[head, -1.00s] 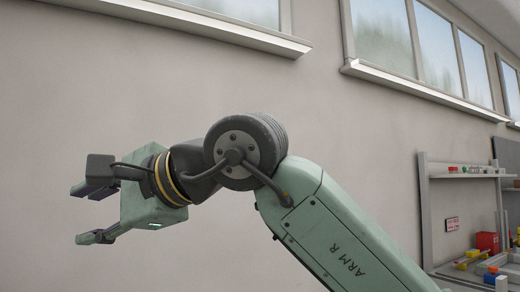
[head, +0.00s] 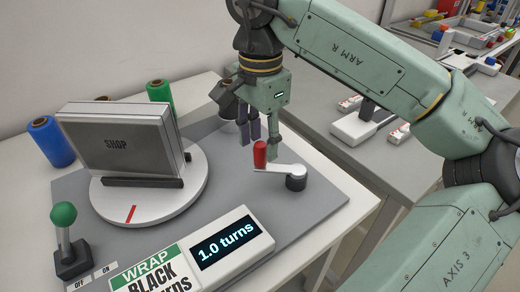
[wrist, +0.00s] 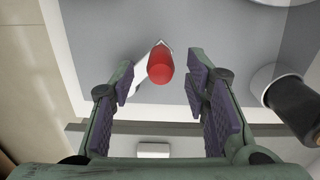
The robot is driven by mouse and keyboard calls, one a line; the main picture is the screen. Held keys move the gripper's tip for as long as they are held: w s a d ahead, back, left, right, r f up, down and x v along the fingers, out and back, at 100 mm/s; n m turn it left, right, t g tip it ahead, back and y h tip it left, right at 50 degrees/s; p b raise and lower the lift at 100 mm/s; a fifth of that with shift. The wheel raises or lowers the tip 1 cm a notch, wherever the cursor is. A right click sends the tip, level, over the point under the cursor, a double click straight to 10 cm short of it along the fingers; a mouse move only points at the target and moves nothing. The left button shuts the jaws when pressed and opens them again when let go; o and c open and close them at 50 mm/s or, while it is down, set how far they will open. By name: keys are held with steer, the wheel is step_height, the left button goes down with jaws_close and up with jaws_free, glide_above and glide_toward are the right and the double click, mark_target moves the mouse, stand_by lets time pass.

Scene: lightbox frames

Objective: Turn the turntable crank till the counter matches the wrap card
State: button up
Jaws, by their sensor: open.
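The crank has an upright red handle (head: 260,154), a pale arm (head: 275,168) and a dark hub (head: 295,182). My gripper (head: 262,141) is open and points down at the handle. In the wrist view the handle (wrist: 160,66) shows between the two spread purple-padded fingers, with a gap on each side. The counter (head: 226,243) reads "1.0 turns". The wrap card (head: 150,276) shows "WRAP", "BLACK" and part of "turns"; its number is cut off or hidden. The white turntable (head: 185,198) has a red mark and carries a grey box (head: 118,143) labelled "SHOP".
A green-knobbed lever (head: 64,220) stands at front left by OFF and ON labels. Blue (head: 50,141) and green (head: 160,98) spools stand behind the turntable. A dark spool (head: 228,100) stands close beside my gripper. Another bench (head: 340,90) lies behind on the right.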

steer(key=shift+f, duration=1.95)
steer(key=shift+c, duration=0.5)
jaws_close()
